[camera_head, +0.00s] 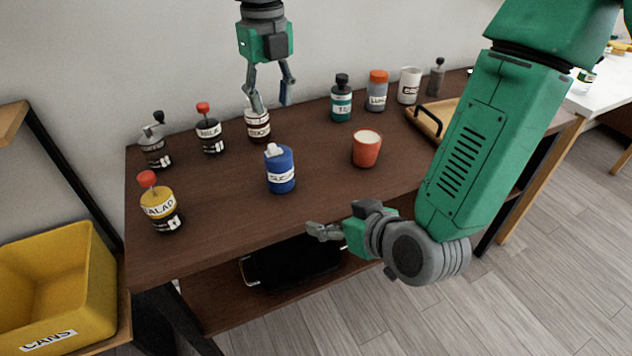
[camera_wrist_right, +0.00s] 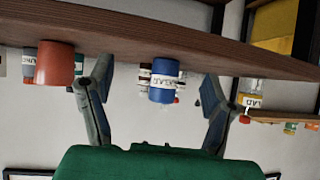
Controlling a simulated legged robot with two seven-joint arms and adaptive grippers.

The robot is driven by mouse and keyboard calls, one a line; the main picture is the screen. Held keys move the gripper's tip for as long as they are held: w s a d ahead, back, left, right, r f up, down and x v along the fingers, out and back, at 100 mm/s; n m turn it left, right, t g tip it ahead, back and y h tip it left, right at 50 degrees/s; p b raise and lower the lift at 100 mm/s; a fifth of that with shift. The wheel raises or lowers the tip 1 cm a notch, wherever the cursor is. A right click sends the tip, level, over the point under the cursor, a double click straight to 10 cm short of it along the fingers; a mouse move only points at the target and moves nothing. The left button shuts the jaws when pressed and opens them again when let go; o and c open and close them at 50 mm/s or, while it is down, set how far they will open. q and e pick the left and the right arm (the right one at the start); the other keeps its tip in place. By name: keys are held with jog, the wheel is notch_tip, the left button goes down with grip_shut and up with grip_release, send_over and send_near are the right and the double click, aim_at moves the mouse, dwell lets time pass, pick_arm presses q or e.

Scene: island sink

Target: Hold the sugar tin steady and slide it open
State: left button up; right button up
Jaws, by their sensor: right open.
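The sugar tin (camera_head: 280,172) is a blue container with a white label, partly legible as "SUGA", and a white piece on top. It stands upright on the brown table, and shows in the right wrist view (camera_wrist_right: 163,88) between my fingers but beyond them. My left gripper (camera_head: 272,102) hangs above the back of the table, behind the tin, with its fingers apart and empty. One finger overlaps a brown labelled jar (camera_head: 259,129) in the picture; I cannot tell whether they touch. My right gripper (camera_head: 325,232) is open and empty at the table's front edge, apart from the tin.
A red cup (camera_head: 366,152) stands right of the tin. A teal bottle (camera_head: 341,101), more containers and a wooden tray (camera_head: 445,108) are at the back right. The table front is clear.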

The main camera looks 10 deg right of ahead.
jog(key=t+y, duration=0.1)
jog(key=t, duration=0.1)
send_near(287, 171)
jog(key=shift+n, duration=0.4)
jog(key=x, duration=1.2)
jog(key=shift+w+a+f, duration=0.1)
jog(key=shift+a, duration=0.05)
jog(key=shift+w+a+f, duration=0.1)
jog(key=shift+w+a, duration=0.1)
jog(key=shift+a, duration=0.25)
jog(key=shift+d, duration=0.3)
jog(key=shift+c, duration=1.2)
jog(key=shift+d, duration=0.25)
jog(key=c, duration=1.1)
jog(key=o, duration=0.4)
jog(key=c, duration=0.4)
jog(key=shift+a, duration=0.45)
jog(key=shift+d, duration=0.35)
